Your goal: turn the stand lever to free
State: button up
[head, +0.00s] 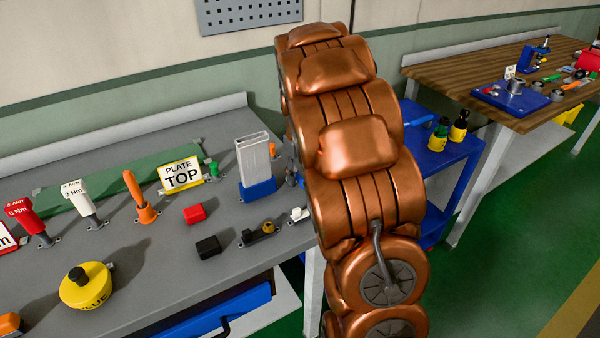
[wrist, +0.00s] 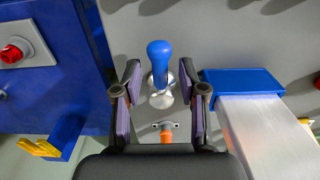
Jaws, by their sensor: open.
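A lever with a rounded blue handle (wrist: 160,60) and a shiny metal base stands on the grey bench top in the wrist view. My gripper (wrist: 160,75) is open, with one finger on each side of the lever. I see a gap on both sides, and cannot tell how far down the handle the fingertips reach. A blue stand (wrist: 243,82) holding a silver profile (wrist: 258,130) is just right of the right finger. In the head view the blue stand (head: 258,190) and upright profile (head: 252,157) show left of my arm, which hides the gripper and most of the area around it.
A small orange-tipped part (wrist: 166,137) sits below the lever in the wrist view. A blue housing with a red button (wrist: 12,53) is at the left. In the head view, a red block (head: 195,213), black block (head: 208,247) and yellow round tool (head: 86,287) are on the bench.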

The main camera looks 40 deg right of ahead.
grip_shut()
dwell(0.3)
dwell(0.4)
